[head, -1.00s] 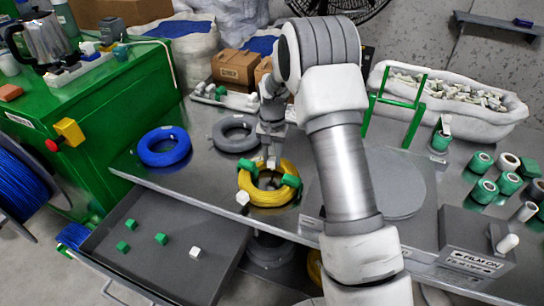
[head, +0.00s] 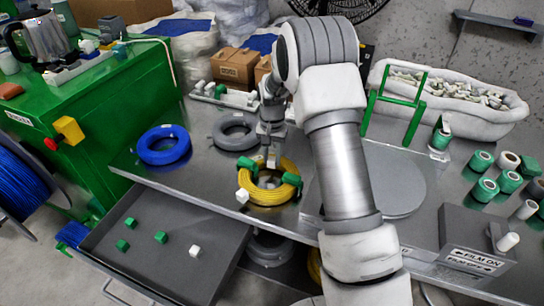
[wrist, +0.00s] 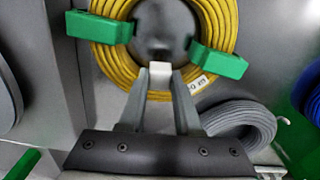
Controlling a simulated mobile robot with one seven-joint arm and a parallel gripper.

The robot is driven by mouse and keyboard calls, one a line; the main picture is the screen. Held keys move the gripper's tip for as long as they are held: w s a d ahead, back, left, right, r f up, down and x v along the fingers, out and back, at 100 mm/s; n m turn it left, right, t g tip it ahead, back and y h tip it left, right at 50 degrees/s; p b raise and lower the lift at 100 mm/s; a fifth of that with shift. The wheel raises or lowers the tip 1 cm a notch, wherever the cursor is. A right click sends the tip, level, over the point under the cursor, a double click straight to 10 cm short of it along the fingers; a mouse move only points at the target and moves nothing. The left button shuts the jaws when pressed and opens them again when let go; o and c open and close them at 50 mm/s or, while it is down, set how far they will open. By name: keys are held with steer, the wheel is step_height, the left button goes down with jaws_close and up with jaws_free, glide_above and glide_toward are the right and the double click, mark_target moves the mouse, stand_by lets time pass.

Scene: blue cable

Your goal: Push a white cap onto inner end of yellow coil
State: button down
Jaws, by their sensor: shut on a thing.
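The yellow coil (head: 265,199) lies flat on the grey bench, with green clips (head: 248,166) on its sides; it also shows in the wrist view (wrist: 106,46). My gripper (head: 271,163) is over the coil's far inner rim, fingers pointing down. In the wrist view my gripper (wrist: 160,78) is shut on a small white cap (wrist: 160,72) at the edge of the coil's opening. The coil's inner end is not clearly visible, so I cannot tell whether the cap touches it. Another white cap (head: 242,196) sits at the coil's outer left front.
A blue coil (head: 164,146) and a grey coil (head: 234,132) lie behind to the left. A grey tray (head: 180,215) in front holds several green caps and a white cap (head: 195,251). A round grey plate (head: 398,185) is at right, partly behind my arm.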

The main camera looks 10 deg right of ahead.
steer(key=shift+f, duration=0.5)
stand_by(1.2)
steer(key=shift+c, duration=1.8)
jaws_free()
steer(key=shift+r, duration=0.1)
steer(key=shift+r+p, duration=2.2)
steer(key=shift+r, duration=1.2)
